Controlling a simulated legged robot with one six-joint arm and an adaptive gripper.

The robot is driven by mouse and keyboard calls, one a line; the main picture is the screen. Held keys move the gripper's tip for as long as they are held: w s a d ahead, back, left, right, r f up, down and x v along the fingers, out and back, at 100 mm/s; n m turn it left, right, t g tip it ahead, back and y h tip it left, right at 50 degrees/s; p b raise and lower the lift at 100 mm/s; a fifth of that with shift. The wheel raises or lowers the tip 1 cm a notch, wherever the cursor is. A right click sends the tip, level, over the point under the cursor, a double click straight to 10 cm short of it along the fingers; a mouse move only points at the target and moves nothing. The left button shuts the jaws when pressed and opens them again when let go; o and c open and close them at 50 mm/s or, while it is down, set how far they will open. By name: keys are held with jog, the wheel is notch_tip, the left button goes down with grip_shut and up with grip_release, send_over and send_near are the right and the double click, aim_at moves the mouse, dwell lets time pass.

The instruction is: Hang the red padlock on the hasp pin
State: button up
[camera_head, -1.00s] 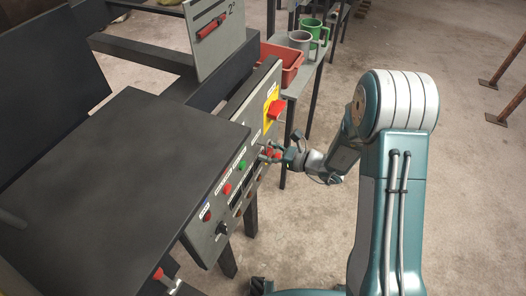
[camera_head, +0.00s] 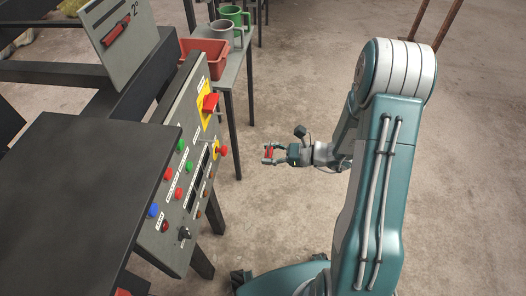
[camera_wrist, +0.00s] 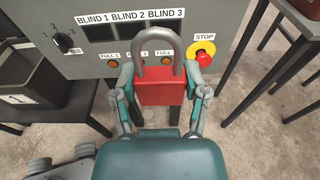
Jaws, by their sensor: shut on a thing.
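The red padlock (camera_wrist: 166,92) is between the two fingers of my gripper (camera_wrist: 165,84) in the wrist view, with its grey shackle pointing up and away from my palm. In the head view my gripper (camera_head: 268,154) holds the small red padlock (camera_head: 270,151) in free air, to the right of the grey control panel (camera_head: 184,165) and apart from it. The panel also shows behind the shackle in the wrist view (camera_wrist: 230,50). I cannot make out the hasp pin in either view.
The panel carries buttons, a red rotary switch on a yellow plate (camera_head: 210,102) and a red stop button (camera_wrist: 203,56). A side table with a red bin (camera_head: 203,51) and mugs stands behind. A dark bin (camera_wrist: 38,80) is at left in the wrist view.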

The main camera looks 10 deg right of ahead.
jog(key=shift+r, duration=0.4)
dwell(0.3)
jog(key=shift+f+v, duration=0.2)
jog(key=shift+v, duration=0.95)
jog(key=shift+f+v, duration=0.15)
jog(key=shift+v, duration=1)
jog(key=shift+f+v, duration=0.25)
jog(key=shift+v, duration=1.2)
jog(key=shift+f+v, duration=0.2)
jog(key=shift+v, duration=1.3)
jog(key=shift+w, duration=0.15)
